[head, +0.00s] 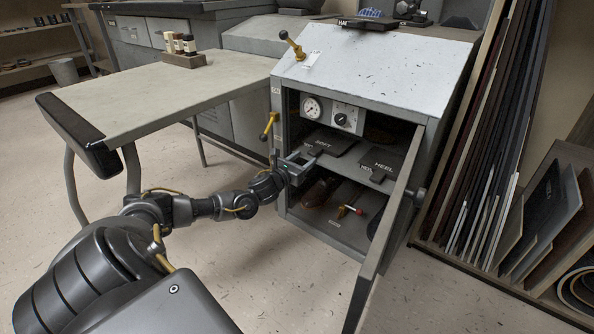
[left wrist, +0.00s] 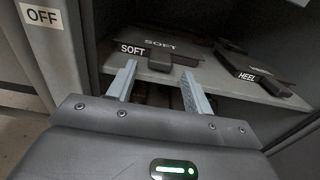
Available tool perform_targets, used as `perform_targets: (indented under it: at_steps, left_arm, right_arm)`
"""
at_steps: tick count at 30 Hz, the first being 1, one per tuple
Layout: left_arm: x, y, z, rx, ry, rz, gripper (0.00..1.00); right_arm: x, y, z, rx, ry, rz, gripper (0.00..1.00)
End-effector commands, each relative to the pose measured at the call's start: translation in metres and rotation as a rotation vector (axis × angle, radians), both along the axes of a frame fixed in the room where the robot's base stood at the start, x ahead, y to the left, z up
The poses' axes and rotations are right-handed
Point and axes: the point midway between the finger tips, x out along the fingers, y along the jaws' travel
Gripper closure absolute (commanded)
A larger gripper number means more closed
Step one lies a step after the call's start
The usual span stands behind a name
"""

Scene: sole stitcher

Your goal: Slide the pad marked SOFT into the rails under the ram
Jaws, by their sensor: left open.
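The dark flat pad marked SOFT (head: 330,142) lies on the upper shelf inside the open cabinet. In the left wrist view this pad (left wrist: 185,40) shows its raised grip block (left wrist: 160,57) toward me, beside a SOFT label. My left gripper (head: 298,158) is at the cabinet opening, in front of the SOFT pad. In the left wrist view its two fingers (left wrist: 160,86) are open and empty, pointing at the grip block and apart from it. I cannot make out the ram or its rails. My right gripper is not in view.
A pad marked HEEL (head: 382,160) lies right of SOFT. The cabinet door (head: 392,235) stands open on the right. Another dark pad (head: 368,24) sits on top. A table (head: 180,95) stands left.

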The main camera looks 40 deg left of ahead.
Motion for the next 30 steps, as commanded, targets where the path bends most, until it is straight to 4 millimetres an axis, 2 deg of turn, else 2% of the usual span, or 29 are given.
perform_targets:
  at_steps: [6,12,27,30]
  left_arm:
    - [0.028,0.002,-0.001,-0.002,-0.003,-0.001,0.49]
    - [0.044,0.004,-0.001,-0.001,-0.002,-0.001,0.49]
    - [0.051,0.005,0.001,0.000,0.000,-0.002,0.49]
    - [0.051,0.005,0.001,0.000,0.000,-0.002,0.62]
  right_arm:
    - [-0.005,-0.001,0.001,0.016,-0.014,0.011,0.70]
    - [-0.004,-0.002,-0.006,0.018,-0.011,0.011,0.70]
    - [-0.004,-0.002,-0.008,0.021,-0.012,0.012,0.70]
    - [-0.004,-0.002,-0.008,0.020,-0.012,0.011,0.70]
